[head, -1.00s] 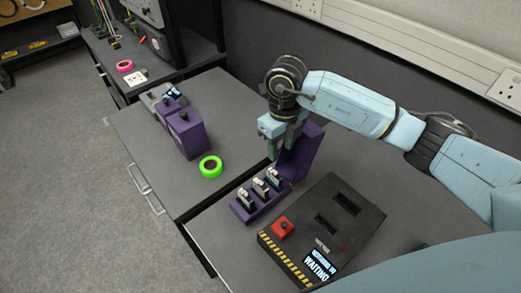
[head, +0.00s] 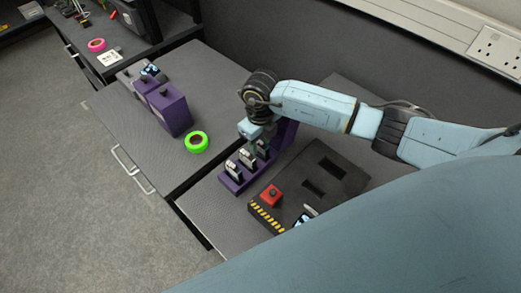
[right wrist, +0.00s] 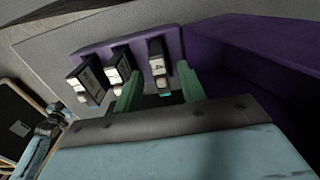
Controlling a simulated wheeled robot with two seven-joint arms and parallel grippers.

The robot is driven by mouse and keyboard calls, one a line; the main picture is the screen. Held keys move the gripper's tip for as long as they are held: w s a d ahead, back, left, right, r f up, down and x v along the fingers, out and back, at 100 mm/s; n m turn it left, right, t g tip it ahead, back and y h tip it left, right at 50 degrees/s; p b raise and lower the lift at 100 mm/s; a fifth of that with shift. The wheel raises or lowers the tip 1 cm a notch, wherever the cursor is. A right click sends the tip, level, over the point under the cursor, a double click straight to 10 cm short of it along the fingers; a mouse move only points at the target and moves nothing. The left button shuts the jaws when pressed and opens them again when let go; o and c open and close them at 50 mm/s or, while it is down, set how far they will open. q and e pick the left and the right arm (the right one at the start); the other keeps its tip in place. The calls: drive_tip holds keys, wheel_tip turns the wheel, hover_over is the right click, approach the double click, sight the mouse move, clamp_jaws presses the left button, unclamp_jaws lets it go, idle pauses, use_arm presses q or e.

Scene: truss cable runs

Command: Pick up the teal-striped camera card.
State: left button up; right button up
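A purple rack (head: 232,183) holds three upright dark cards with pale tops. In the right wrist view, the rack (right wrist: 92,49) shows the left card (right wrist: 88,82), the middle card (right wrist: 118,68) and the right card (right wrist: 157,56). A small teal patch shows at the near end of the right card; I see no teal on the other two. My right gripper (right wrist: 158,78) is open, its green fingers on either side of the right card, with gaps visible. In the head view my right gripper (head: 258,146) is low over the rack's far end, partly hiding that card. My left gripper is not in view.
A tall purple panel (right wrist: 245,60) stands close beside the rack. A dark slotted box (head: 325,175) with a red button (head: 271,196) sits to the right. A green tape ring (head: 197,142) and purple boxes (head: 168,110) are on the left bench.

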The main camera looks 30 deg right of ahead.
drive_tip(key=shift+f, duration=0.75)
clamp_jaws()
drive_tip(key=shift+r, duration=0.15)
